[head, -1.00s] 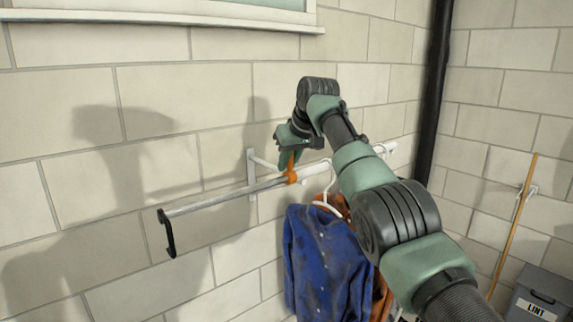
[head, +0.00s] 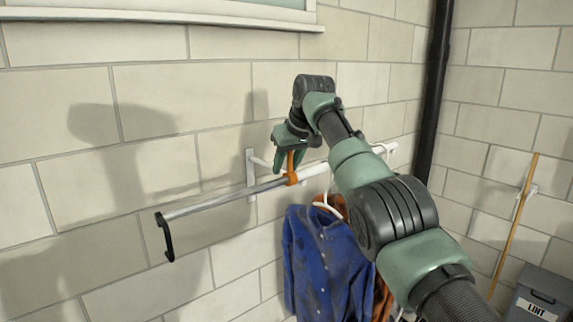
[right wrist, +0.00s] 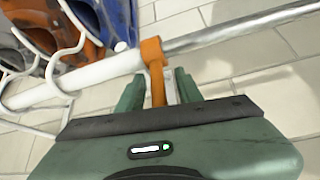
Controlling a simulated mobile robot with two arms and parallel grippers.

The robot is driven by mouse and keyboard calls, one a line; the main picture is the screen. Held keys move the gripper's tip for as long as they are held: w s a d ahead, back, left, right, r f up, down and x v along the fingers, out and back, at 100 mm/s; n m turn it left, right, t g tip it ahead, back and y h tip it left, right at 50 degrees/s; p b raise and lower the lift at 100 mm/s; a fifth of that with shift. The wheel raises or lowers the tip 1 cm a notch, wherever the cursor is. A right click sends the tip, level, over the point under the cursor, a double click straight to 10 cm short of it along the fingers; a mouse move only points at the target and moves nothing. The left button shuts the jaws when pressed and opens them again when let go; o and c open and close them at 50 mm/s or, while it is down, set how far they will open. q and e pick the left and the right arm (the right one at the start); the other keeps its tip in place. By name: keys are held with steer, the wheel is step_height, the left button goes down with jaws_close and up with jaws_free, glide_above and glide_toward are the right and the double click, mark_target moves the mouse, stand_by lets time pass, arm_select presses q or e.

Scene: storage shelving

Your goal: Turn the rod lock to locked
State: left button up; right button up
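The orange rod lock (head: 291,177) sits around the rail where the white tube (head: 316,170) meets the thinner silver rod (head: 222,198). Its lever points up in the head view. In the right wrist view the lock's lever (right wrist: 157,82) stands between the two green fingertips of my right gripper (right wrist: 159,90), with a small gap visible on each side. The right gripper (head: 284,158) is open around the lever. A black handle (head: 165,236) hangs at the rod's outer end. My left gripper is in neither view.
A blue garment (head: 322,262) and an orange one hang on hangers under the white tube. A white bracket (head: 251,175) is fixed to the block wall. A dark pipe (head: 434,90), a wooden pole (head: 514,226) and a grey LINT bin (head: 541,296) stand at the right.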

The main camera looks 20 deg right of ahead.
mark_target(291, 153)
steer(key=shift+s+r, duration=0.1)
steer(key=shift+s+r, duration=0.15)
steer(key=shift+r, duration=0.1)
steer(key=b+v, duration=0.2)
steer(key=v, duration=0.5)
steer(key=shift+f, duration=0.1)
